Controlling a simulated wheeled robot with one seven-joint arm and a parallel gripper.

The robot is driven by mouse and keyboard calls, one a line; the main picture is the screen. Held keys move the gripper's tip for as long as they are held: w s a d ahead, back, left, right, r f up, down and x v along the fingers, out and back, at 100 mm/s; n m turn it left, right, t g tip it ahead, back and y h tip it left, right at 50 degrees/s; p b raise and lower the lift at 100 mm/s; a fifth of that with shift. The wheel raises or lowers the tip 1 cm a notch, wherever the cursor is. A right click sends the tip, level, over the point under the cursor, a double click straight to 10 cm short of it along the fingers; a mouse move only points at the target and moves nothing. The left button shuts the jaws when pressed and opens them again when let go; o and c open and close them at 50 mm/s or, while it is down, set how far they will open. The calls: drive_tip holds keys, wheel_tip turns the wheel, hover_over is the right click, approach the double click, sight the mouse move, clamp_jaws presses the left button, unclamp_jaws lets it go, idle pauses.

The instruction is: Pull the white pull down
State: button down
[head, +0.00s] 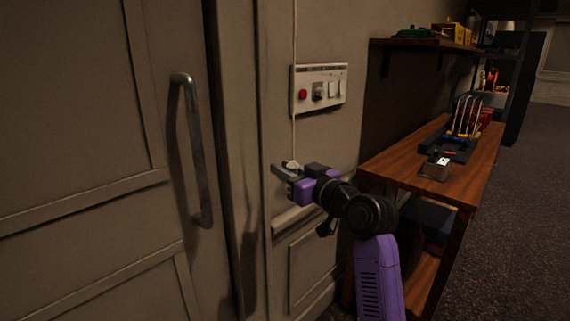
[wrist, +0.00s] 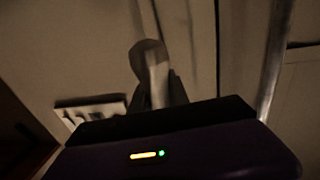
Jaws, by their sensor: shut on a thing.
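The white pull (head: 291,165) hangs at the end of a thin pale cord (head: 294,110) beside the door frame. My gripper (head: 285,170) is shut on the pull, below and left of the wall switch panel. In the wrist view the pull (wrist: 150,62) shows as a pale, blurred shape between the fingers, its lower part hidden by the gripper body. The cord runs up from the pull out of the top of the head view.
A white switch panel (head: 320,88) with a red button is on the wall. A grey door with a metal handle (head: 192,150) stands at left. A wooden desk (head: 400,163) with tools stands at right, below a shelf (head: 425,44). Dark floor (head: 530,210) is open at far right.

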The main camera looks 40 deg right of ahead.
drive_tip(key=shift+f, duration=0.2)
drive_tip(key=c, duration=1.3)
unclamp_jaws()
drive_tip(key=shift+o, duration=0.2)
drive_tip(key=s+a, duration=0.1)
drive_tip(key=s, duration=0.6)
drive_tip(key=shift+s, duration=0.35)
